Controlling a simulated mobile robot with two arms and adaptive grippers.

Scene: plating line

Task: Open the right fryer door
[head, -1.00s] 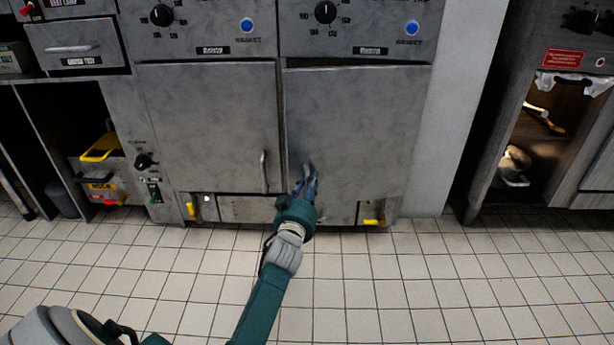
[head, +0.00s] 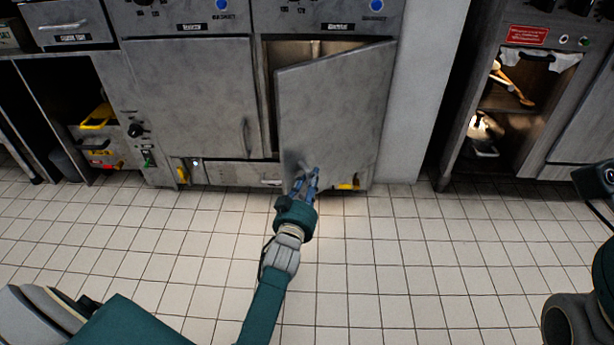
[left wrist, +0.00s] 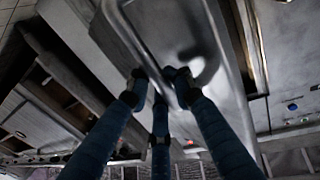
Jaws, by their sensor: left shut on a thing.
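The right fryer door (head: 335,110) is a grey metal panel, partly open. Its left edge is swung out toward me, and its right edge stays at the cabinet. A lit gap shows along its top and left side. My left gripper (head: 306,174) is at the door's lower left and is shut on its handle. In the left wrist view, the fingers (left wrist: 160,88) close around the metal handle bar (left wrist: 138,42) close to the door face. The handle is mostly hidden by the gripper in the head view. My right gripper is out of view; only parts of my right arm show.
The left fryer door (head: 190,95) is shut beside it. Control panels with knobs and blue buttons run above. The tiled floor (head: 400,260) in front is clear. An open lit cabinet (head: 510,110) stands at the right, beyond a grey wall panel.

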